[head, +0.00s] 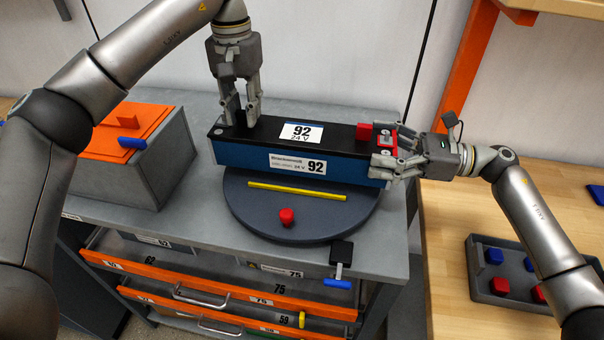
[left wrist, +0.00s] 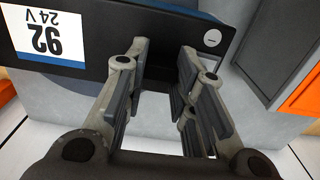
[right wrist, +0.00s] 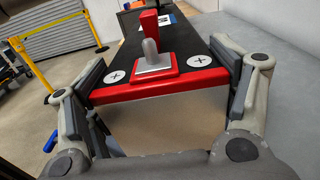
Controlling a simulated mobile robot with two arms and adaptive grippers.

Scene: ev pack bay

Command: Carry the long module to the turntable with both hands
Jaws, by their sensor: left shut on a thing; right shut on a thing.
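The long module (head: 240,157) is a blue bar with a black top and white "92 24 V" labels; its right end has a red terminal block (right wrist: 150,68). It lies across the back part of the dark grey round turntable (head: 330,220), which has a yellow strip and a red knob; I cannot tell whether they touch. My left gripper (head: 243,117) points down and is shut on the module near its left end. My right gripper (head: 390,157) comes from the right and is shut on its right end, fingers on both sides. The turntable's rear is hidden.
A grey box with an orange lid (head: 128,128) stands left of the turntable. A black clamp with a blue handle (head: 337,283) sits at the table's front edge. Open orange-fronted drawers (head: 215,287) stick out below. A tray (head: 500,295) of blue and red pieces lies on the right bench.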

